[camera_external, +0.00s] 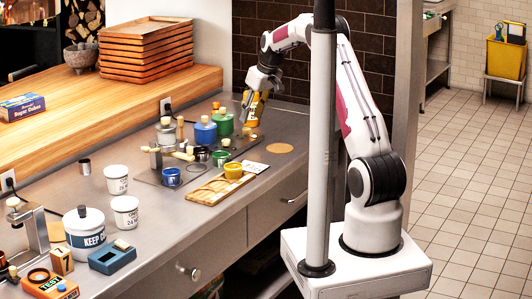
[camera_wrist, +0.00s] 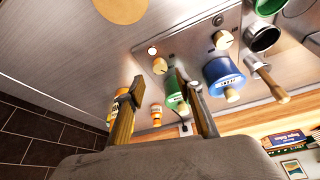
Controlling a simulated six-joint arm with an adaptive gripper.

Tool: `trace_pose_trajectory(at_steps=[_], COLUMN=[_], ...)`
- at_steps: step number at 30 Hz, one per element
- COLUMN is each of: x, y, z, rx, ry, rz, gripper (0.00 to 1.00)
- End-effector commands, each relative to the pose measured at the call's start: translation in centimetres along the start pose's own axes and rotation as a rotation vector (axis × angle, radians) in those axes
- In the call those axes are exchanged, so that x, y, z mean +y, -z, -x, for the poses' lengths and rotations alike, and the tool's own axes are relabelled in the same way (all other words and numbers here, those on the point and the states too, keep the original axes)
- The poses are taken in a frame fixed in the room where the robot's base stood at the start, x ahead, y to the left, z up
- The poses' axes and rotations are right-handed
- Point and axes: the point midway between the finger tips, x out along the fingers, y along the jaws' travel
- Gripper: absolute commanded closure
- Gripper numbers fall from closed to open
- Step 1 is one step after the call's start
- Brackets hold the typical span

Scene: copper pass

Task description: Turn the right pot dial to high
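The metal stove plate (camera_wrist: 190,45) lies on the counter with two pale wooden dials at its edge. The dial near the plate corner (camera_wrist: 160,66) sits beside a small glowing light (camera_wrist: 152,50); it appears small in the external view (camera_external: 246,131). The other dial (camera_wrist: 224,37) sits farther along. A green pot (camera_external: 223,124) and a blue pot (camera_external: 205,132) stand behind them. Dial settings are too small to read.
A yellow-orange bottle (camera_external: 250,112) stands close beneath my gripper in the external view. A round tan mat (camera_external: 280,148) lies on clear counter at right.

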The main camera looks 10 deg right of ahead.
Motion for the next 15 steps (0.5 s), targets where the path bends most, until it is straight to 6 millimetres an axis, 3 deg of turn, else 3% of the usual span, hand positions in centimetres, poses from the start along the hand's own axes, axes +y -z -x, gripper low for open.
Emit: trace_pose_trajectory(at_steps=[7,15], x=[-0.1,0.0], y=[0.0,0.0], z=[-3.1,-5.2], rx=[-0.001,0.001], ry=[0.001,0.0], rz=[0.0,0.0], gripper=[0.64,0.64])
